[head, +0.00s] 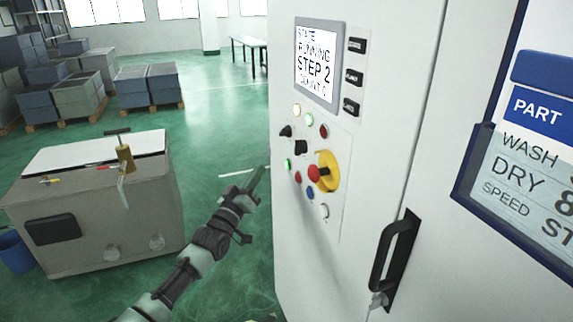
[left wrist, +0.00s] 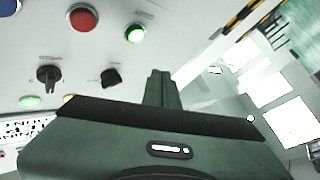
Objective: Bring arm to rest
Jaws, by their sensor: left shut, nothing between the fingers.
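My left gripper (head: 256,181) is shut and empty in the head view, in front of the white machine cabinet (head: 354,160), just left of its button panel. In the left wrist view its closed fingers (left wrist: 161,90) point toward the panel, with a lit green button (left wrist: 135,33), a red button (left wrist: 83,18) and black rotary switches (left wrist: 48,75) near them. I cannot tell whether the fingertips touch the cabinet. The screen (head: 318,62) reads STATE RUNNING STEP 2. My right gripper is not in view.
A yellow and red main switch (head: 325,172) and a black door handle (head: 394,259) stick out from the cabinet. A grey workbench (head: 100,220) with small tools stands at left. Stacked crates (head: 147,86) stand behind. Green floor between bench and cabinet is open.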

